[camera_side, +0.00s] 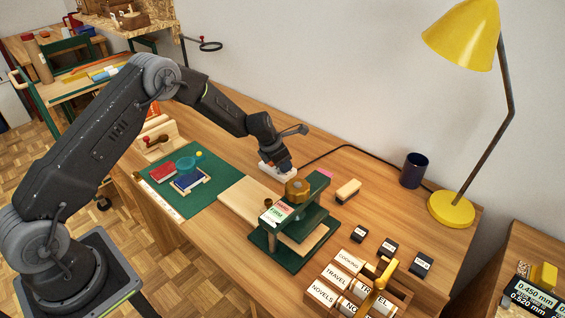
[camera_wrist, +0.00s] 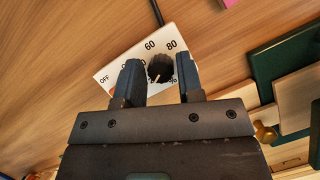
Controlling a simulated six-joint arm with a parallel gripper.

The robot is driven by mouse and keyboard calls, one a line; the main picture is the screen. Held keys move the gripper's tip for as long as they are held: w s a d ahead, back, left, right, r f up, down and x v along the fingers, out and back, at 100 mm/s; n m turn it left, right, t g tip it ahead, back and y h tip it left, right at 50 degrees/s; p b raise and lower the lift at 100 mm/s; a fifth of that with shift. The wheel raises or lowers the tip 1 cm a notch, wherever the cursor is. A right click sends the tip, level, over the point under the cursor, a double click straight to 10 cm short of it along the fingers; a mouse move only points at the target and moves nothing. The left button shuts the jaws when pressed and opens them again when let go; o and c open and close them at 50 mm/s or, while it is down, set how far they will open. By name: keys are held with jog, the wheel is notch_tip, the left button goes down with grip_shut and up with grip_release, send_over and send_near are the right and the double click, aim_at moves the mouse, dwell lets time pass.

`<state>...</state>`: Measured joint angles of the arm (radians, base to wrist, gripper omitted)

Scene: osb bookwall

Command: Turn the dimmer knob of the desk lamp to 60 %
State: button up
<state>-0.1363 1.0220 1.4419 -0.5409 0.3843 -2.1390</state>
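The white dimmer box (camera_side: 277,172) lies on the wooden desk, mostly behind my gripper (camera_side: 279,165) in the side view. In the wrist view the dimmer box (camera_wrist: 118,76) shows printed marks OFF, 60, 80 and a percent sign; other marks are partly covered by a finger. Its black ribbed knob (camera_wrist: 160,67) has a pale pointer line toward the lower side, away from the 60. My gripper (camera_wrist: 160,74) is open, one finger on each side of the knob, with gaps visible. The yellow desk lamp (camera_side: 463,38) stands at the right; I cannot tell whether it is lit.
A black cable (camera_side: 350,147) runs from the dimmer toward the lamp base (camera_side: 451,209). A green press (camera_side: 285,242) with a brass knob (camera_side: 298,189) stands close in front of the dimmer. A wooden brush (camera_side: 348,190) and dark cup (camera_side: 413,170) are to the right. Desk behind the dimmer is clear.

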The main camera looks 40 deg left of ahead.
jog(key=c, duration=0.6)
jog(key=shift+m, duration=0.3)
jog(key=m+h, duration=0.1)
jog(key=m, duration=0.2)
jog(key=shift+g, duration=0.4)
jog(key=m, duration=0.2)
jog(key=m+g+h, duration=0.1)
jog(key=m, duration=0.2)
jog(key=shift+w+g, duration=0.1)
jog(key=shift+g, duration=0.2)
jog(key=m+g, duration=0.1)
jog(key=m, duration=0.2)
jog(key=m+g, duration=0.1)
jog(key=m, duration=0.2)
jog(key=shift+w+a+h, duration=0.1)
jog(key=shift+h, duration=0.2)
jog(key=m+g, duration=0.2)
jog(key=m, duration=0.4)
jog(key=shift+g+y, duration=0.3)
jog(key=shift+y, duration=0.1)
